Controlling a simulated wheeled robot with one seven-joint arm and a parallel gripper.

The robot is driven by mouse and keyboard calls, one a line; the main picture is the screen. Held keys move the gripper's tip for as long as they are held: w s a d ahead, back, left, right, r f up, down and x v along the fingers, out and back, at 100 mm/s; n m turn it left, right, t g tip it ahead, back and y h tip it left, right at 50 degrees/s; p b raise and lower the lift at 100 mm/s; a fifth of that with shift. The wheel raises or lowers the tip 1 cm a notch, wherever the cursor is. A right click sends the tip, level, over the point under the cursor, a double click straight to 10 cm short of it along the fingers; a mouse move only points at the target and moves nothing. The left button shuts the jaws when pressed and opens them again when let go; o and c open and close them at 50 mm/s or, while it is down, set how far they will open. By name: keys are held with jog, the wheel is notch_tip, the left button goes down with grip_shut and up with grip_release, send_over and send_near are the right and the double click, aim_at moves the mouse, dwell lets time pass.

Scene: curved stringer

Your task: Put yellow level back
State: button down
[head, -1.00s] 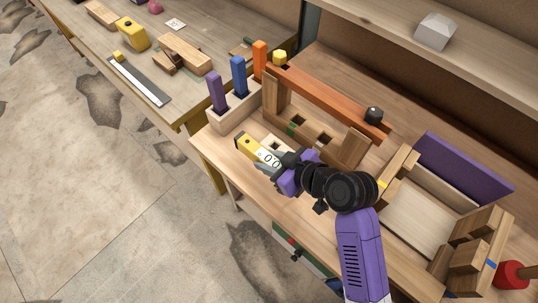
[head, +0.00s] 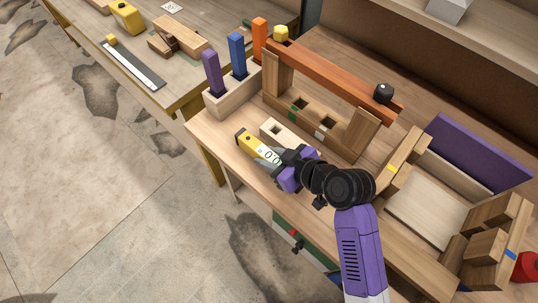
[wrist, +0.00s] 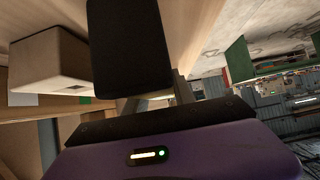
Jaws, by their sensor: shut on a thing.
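The yellow level (head: 250,142) is a slim yellow bar with a white face bearing dark round marks. It is in my gripper (head: 280,163), which is shut on its near end. The level points up and left in the head view, over the front part of the workbench (head: 222,139). Whether it touches the bench I cannot tell.
A pale rack (head: 223,104) holds purple, blue and orange upright pieces at left. Behind the level stands a wooden frame with a red-brown beam (head: 330,78) and a black knob (head: 383,93). At right are a wooden tray (head: 425,209) and a purple panel (head: 480,152).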

jog(key=shift+f+b, duration=0.5)
jog(key=shift+f, duration=0.1)
jog(key=c, duration=1)
grip_release()
jog(key=shift+o, duration=0.2)
jog(key=shift+d, duration=0.1)
